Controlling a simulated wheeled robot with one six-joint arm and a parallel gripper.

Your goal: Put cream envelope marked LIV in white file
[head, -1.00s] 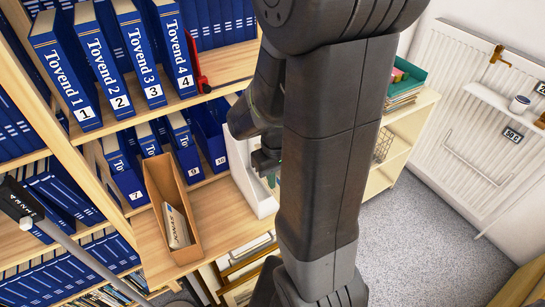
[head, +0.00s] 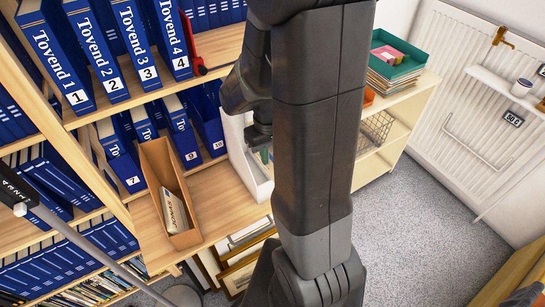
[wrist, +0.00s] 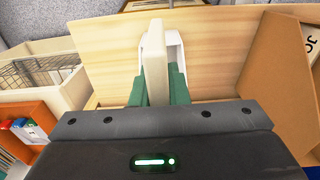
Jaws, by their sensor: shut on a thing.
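My gripper (wrist: 158,92) has green fingertips and is shut on a cream, slab-like thing (wrist: 156,62), seen edge-on in the wrist view. It fits the cream envelope, but no LIV marking shows. The white file (wrist: 175,48) is just beyond and around the cream thing's far end; I cannot tell how deep it sits inside. In the head view the white file (head: 238,143) stands upright on the wooden shelf, right of the blue binders. My gripper (head: 265,155) is at its opening there, partly hidden by my arm.
A brown cardboard file (head: 160,180) with a printed item in it stands left of the white file. Blue Tovend binders (head: 130,45) fill the shelves. A low cream shelf (head: 400,125) with a teal tray (head: 398,58) stands right. Bare wood (head: 220,195) lies between the files.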

